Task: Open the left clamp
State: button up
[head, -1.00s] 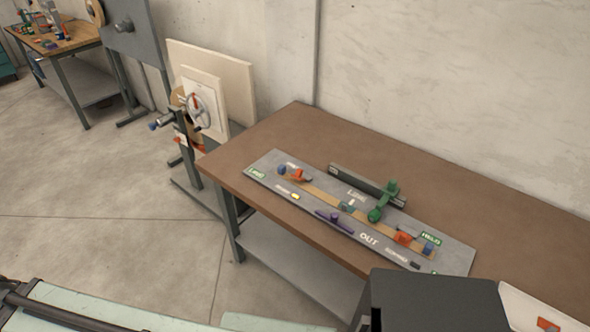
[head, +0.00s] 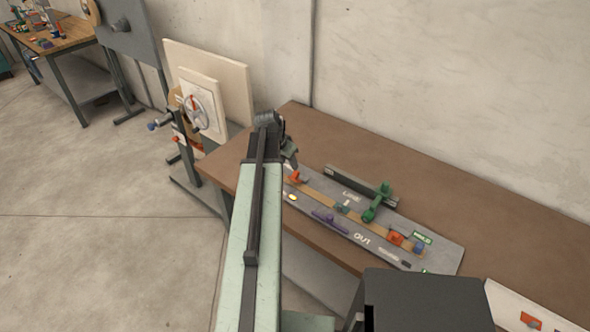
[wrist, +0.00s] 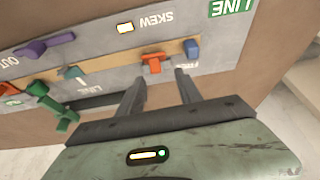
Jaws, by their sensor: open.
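The left clamp (head: 295,177), orange, stands at the left end of the tan strip on the grey panel. In the wrist view the orange clamp (wrist: 153,63) lies just beyond my fingertips, with a blue block (wrist: 191,48) beside it on the strip's end. My gripper (wrist: 158,78) is open and empty, its two dark fingers apart and pointing toward the clamp; I cannot tell the height gap. In the head view my gripper (head: 289,158) is over the panel's left end and hides the blue block there.
The panel (head: 445,252) lies on a brown table (head: 520,236) against a wall. It also bears a green lever (head: 376,203), a purple handle (head: 329,219), a second orange clamp (head: 395,238) and blue block (head: 419,247) at right. A handwheel stand (head: 199,107) is left of the table.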

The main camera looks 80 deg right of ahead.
aim_at(297, 175)
jog(key=b+x, duration=0.2)
jog(key=s+b+x, duration=0.1)
jog(key=b+x, duration=0.4)
jog(key=x, duration=0.1)
jog(key=shift+s+d, duration=0.15)
jog(key=shift+r, duration=0.1)
